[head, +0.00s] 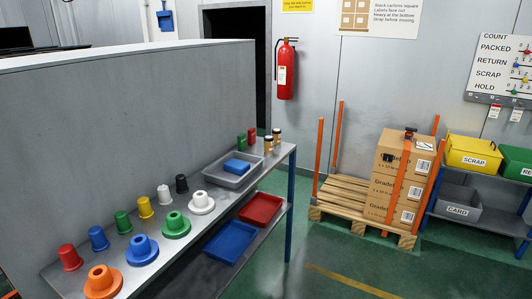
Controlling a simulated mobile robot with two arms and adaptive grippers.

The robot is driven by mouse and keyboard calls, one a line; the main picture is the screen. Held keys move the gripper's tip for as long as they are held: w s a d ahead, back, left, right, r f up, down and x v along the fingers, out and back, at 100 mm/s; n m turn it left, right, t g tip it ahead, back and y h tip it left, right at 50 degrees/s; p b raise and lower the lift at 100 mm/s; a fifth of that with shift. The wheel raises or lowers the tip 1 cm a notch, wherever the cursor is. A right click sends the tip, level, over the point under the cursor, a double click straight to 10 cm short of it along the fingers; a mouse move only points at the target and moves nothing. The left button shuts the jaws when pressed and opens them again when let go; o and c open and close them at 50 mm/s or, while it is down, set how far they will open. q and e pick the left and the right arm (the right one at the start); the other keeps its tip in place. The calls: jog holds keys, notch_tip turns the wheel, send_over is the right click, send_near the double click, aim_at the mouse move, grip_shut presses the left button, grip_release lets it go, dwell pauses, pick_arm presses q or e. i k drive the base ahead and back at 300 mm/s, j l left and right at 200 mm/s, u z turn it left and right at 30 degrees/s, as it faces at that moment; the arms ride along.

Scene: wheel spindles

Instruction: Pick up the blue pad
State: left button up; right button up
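The blue pad (236,166) is a small flat block lying in a shallow grey tray (212,176) at the far end of the metal table (186,249). Its top faces up and is uncovered. Neither of my grippers is in the head view.
Flanged orange, blue, green and white spindles, with several coloured caps behind them, line the table nearer me. Green and red blocks (246,140) and two small jars (272,140) stand behind the grey tray. A grey partition (120,120) borders the table's left side. Open floor lies right.

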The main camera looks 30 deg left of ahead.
aim_at(234, 166)
jog(key=i+l+u, duration=0.1)
jog(key=i+u, duration=0.3)
jog(key=i+l+u, duration=0.25)
jog(key=i+u, duration=0.15)
jog(key=i, duration=0.15)
jog(key=i+l+u, duration=0.8)
jog(key=l, duration=0.15)
